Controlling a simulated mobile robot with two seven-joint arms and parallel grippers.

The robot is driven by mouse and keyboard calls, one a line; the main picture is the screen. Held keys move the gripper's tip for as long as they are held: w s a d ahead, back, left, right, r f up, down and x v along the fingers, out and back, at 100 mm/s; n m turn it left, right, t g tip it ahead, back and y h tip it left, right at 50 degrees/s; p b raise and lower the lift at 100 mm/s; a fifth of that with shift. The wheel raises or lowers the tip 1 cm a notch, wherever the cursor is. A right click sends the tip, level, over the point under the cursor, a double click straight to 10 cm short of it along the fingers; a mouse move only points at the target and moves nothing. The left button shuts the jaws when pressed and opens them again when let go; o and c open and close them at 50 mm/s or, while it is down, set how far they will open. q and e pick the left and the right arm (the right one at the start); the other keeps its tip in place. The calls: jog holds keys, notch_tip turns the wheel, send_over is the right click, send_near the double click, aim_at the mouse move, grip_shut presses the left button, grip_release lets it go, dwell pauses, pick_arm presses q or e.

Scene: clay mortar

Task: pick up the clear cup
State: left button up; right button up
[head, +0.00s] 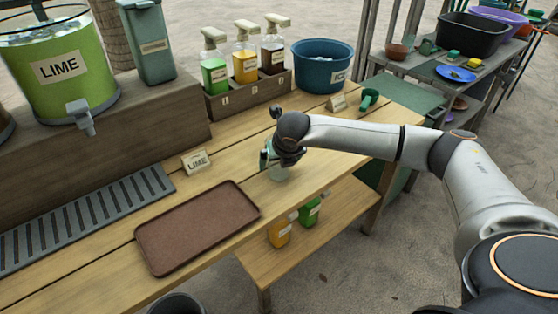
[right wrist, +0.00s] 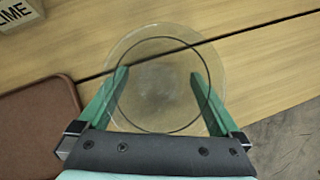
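The clear cup (right wrist: 160,82) is seen from above in the right wrist view, a round see-through rim over a narrower base. In the head view its lower part (head: 279,174) shows below my right gripper, over the wooden counter. My right gripper (right wrist: 160,74) reaches down around the cup, one green finger on each side and wide apart. The fingers show partly through the clear rim; whether they touch the wall cannot be told. In the head view my right gripper (head: 270,158) hides much of the cup. My left gripper is not in view.
A brown tray (head: 198,228) lies left of the cup, with a LIME card (head: 197,162) behind it. A green LIME dispenser (head: 62,68) stands on a raised shelf. Bottles in a wooden rack (head: 248,92) and a blue tub (head: 322,66) stand behind. The counter's front edge is close.

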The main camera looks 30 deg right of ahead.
jog(key=c, duration=1.1)
jog(key=shift+r, duration=0.15)
